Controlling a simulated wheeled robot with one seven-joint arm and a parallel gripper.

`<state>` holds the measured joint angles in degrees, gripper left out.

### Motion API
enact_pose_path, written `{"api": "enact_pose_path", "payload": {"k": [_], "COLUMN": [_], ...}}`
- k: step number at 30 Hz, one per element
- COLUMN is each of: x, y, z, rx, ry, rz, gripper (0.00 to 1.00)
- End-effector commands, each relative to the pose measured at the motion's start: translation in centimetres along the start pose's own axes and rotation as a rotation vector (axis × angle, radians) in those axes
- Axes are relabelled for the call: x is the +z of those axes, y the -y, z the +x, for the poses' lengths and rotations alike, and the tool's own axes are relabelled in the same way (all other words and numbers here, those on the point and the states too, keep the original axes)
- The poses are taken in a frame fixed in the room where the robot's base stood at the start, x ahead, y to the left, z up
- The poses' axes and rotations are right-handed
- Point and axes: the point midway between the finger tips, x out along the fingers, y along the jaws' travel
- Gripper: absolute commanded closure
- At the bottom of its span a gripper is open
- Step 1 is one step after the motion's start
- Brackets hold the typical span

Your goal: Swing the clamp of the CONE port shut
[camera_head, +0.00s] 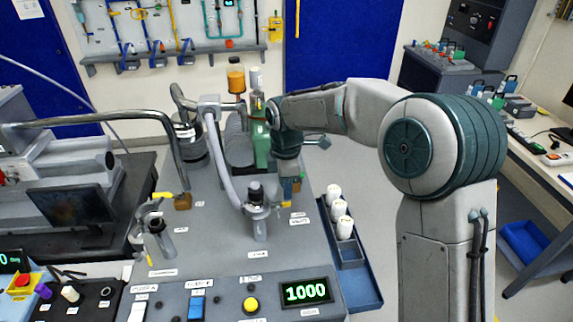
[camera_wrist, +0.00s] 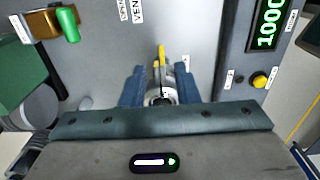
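In the wrist view a yellow clamp lever (camera_wrist: 161,56) points away from a small round grey port fitting (camera_wrist: 160,98). My gripper (camera_wrist: 160,72) is open, its two blue fingers apart on either side of the lever and fitting. I cannot tell whether either finger touches them. In the head view my gripper (camera_head: 288,186) points down at the bench's back right, with a bit of yellow beside it, and my wrist hides most of the fitting. The port labels are too small to read, so I cannot tell which is CONE.
A grey upright port (camera_head: 259,222) with a hose stands in front of my gripper. Another port with a yellow lever (camera_head: 156,232) is at the left. A blue tray with white jars (camera_head: 343,228) lies right. The display (camera_head: 305,293) reads 1000. A green handle (camera_wrist: 67,25) is nearby.

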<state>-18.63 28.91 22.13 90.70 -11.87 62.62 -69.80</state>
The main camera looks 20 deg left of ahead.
Motion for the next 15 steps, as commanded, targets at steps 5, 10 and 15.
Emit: {"api": "enact_pose_path", "payload": {"k": [5,10,15], "x": [0.0,0.0,0.0], "y": [-0.1,-0.1,0.0], "z": [-4.2,-7.3,-9.0], "rx": [0.006,0.004,0.002], "ry": [-0.001,-0.001,-0.001], "rz": [-0.001,-0.001,-0.001], "gripper": [0.72,0.72,0.72]}}
